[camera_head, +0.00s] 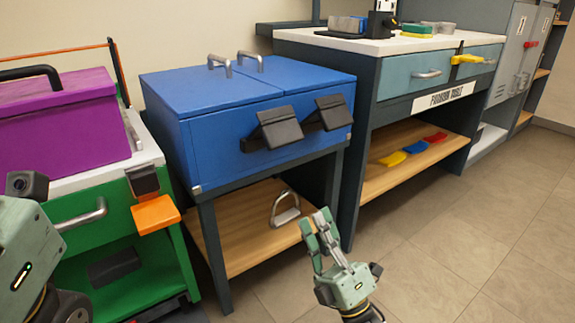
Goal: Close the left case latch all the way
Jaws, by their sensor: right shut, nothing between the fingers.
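A blue case (222,135) stands on a dark-framed stand, its lid down. Its left latch (278,131) is a dark grey flap on the front face, tilted outward with its lower edge away from the case. The right latch (330,112) is a similar flap, also tilted outward. My right gripper (318,222) is shut and empty. It points up in front of the stand, below and to the right of the left latch, and touches neither latch. Part of my left arm shows at the left edge; its gripper is out of view.
A stirrup-shaped metal piece (285,209) rests on the stand's wooden lower shelf (240,225). At left, a purple case (65,120) sits on a green cabinet (135,285) with an orange bracket (156,215) sticking out. A drawer bench stands at right. The floor at right is clear.

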